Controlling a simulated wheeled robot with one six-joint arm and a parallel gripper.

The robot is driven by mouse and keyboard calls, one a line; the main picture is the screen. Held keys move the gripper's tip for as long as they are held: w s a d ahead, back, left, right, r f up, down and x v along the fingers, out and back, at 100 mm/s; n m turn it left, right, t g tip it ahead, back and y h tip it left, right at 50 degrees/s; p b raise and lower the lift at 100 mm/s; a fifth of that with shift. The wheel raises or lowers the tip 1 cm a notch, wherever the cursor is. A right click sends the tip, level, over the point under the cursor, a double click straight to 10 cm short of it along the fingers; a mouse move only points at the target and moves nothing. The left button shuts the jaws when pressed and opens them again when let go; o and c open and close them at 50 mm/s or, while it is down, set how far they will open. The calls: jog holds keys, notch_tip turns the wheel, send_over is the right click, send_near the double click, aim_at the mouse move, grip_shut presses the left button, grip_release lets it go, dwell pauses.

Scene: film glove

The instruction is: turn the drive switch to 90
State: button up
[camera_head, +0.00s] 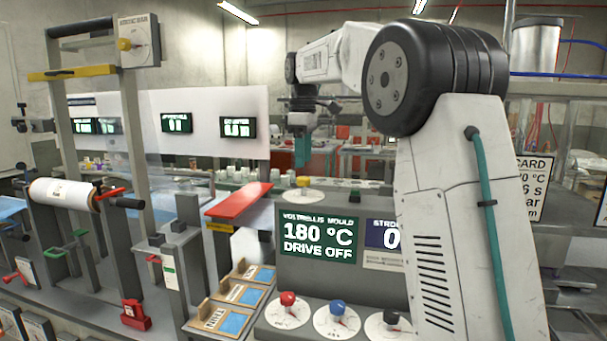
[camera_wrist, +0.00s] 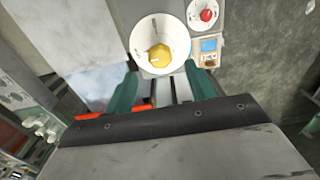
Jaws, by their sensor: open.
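A yellow knob (camera_head: 303,181) on a round white dial sits on the grey machine, behind the green display (camera_head: 318,237) reading "180 °C DRIVE OFF". No legible label tells me whether this knob is the drive switch. My gripper (camera_head: 302,150) has teal fingers and hangs above that area, pointing down. In the wrist view a yellow knob (camera_wrist: 158,56) on a white dial (camera_wrist: 150,28) lies just beyond my open, empty fingers (camera_wrist: 163,82), with a pale pointer mark on it. I see no contact with the knob.
Red (camera_head: 288,298), blue (camera_head: 337,306) and black (camera_head: 391,317) knobs on white dials line the machine's front. A red bar (camera_head: 240,201) juts out left of the yellow knob. Tan tiles with blue patches (camera_head: 235,294) lie below it. A tall frame (camera_head: 60,110) stands left.

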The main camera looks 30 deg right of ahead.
aim_at(304, 178)
notch_tip(304, 178, down, 5)
jog(key=shift+f, duration=0.1)
dwell(0.3)
jog(key=c, duration=1)
jog(key=shift+o, duration=0.2)
